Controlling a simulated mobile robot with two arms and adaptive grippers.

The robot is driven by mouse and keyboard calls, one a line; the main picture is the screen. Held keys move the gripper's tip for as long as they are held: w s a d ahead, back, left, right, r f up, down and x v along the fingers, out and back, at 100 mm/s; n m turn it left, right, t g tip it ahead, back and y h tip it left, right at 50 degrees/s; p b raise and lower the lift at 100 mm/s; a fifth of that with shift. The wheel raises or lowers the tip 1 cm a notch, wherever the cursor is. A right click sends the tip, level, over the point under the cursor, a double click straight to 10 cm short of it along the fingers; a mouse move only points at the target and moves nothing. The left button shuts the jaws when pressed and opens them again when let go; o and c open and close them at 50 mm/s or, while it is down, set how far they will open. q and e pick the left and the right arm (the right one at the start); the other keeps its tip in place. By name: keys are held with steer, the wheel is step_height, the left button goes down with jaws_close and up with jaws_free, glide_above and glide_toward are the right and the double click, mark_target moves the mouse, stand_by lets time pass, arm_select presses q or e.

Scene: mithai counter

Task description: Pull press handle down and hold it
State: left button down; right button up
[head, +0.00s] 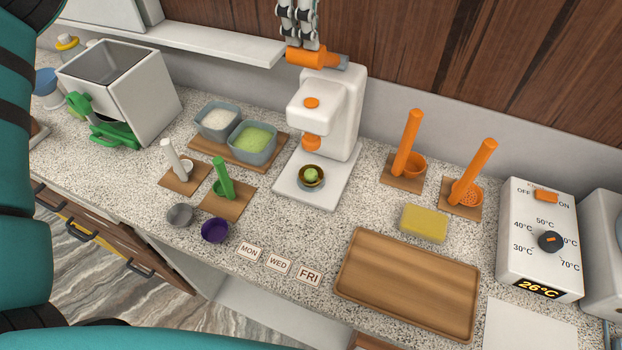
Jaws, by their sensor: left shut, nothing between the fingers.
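The white press (347,118) stands at the back middle of the counter. Its orange handle (312,58) lies across the top, with a grey part at its right end. My left gripper (309,44) comes down from the top edge of the picture. It is shut and empty, with its fingertips at the handle; I cannot tell whether they touch it. The orange plunger (311,143) hangs above a small mould (311,186) on the press base. A green ball (311,175) sits in the mould, with a gap below the plunger. My right gripper is not in view.
Two grey tubs (251,158) stand left of the press, near a white box (119,88) with green parts. Orange tools (407,143), a yellow sponge (424,223) and a wooden tray (350,273) are to the right. A white shelf (200,43) runs behind, left of the press.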

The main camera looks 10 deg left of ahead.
arm_select(q)
steer(key=shift+f, duration=0.1)
steer(key=shift+s+f+b, duration=0.2)
steer(key=shift+f+b, duration=0.25)
steer(key=shift+f, duration=0.05)
steer(key=shift+s+f+b, duration=0.15)
steer(key=shift+f+b, duration=0.3)
steer(key=shift+f, duration=0.05)
steer(key=shift+s+a+f+b, duration=0.1)
steer(key=shift+s+f+b, duration=0.1)
steer(key=shift+f+b, duration=0.35)
steer(key=shift+s+f+b, duration=0.15)
steer(key=shift+f+b, duration=0.25)
steer(key=shift+f, duration=0.1)
steer(key=shift+s+f+b, duration=0.1)
steer(key=shift+f+b, duration=0.65)
steer(key=shift+f, duration=0.35)
